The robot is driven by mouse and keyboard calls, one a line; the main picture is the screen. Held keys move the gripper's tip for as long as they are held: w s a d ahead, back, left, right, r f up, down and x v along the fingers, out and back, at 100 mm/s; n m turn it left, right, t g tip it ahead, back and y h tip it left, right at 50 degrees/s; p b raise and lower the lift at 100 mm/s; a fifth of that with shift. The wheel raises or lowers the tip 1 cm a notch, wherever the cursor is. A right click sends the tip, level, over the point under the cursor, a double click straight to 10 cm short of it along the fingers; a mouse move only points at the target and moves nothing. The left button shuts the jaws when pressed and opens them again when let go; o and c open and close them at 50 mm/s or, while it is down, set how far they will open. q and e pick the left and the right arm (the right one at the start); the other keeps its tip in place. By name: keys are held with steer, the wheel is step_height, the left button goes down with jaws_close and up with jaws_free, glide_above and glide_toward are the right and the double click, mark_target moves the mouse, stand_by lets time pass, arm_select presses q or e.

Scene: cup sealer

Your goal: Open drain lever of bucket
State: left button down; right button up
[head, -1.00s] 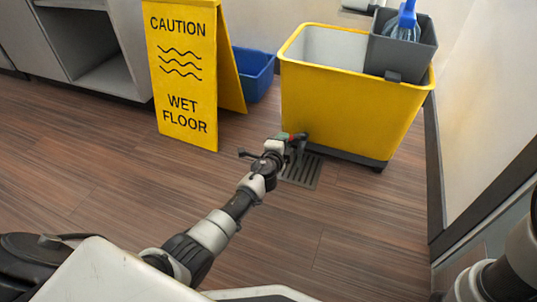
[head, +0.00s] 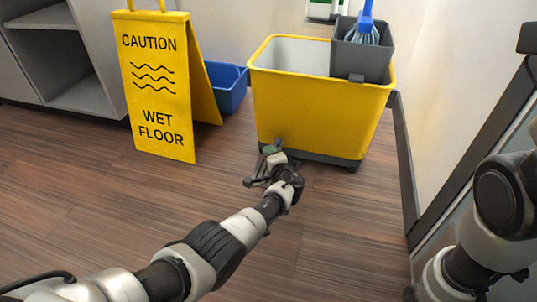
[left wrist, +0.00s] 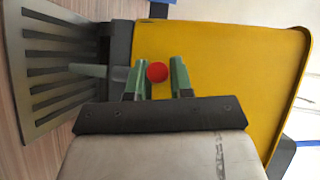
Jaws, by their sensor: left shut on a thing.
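The yellow mop bucket (head: 318,115) stands upright on the floor, with a dark base. In the left wrist view its yellow wall (left wrist: 225,65) fills the right side. The red lever end (left wrist: 157,72) shows between the green fingers of my left gripper (left wrist: 161,78), beside a grey spout (left wrist: 98,71) low on the bucket. My left gripper (head: 270,150) is shut on the lever, low at the bucket's front left. In the head view the gripper hides the lever. My right arm shows at the right edge of the head view, but its gripper does not.
A slotted floor drain grate (left wrist: 48,75) lies by the spout in the left wrist view. A yellow wet floor sign (head: 160,95) and a blue bin (head: 226,88) stand left of the bucket. A grey wringer (head: 362,52) sits on its rim. A wall is close on the right.

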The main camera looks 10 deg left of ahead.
stand_by(0.4)
arm_select(q)
steer(key=c, duration=1.3)
jaws_free()
steer(key=p+v, duration=0.7)
steer(key=v, duration=0.3)
steer(key=shift+s+d, duration=0.25)
steer(key=shift+d, duration=0.05)
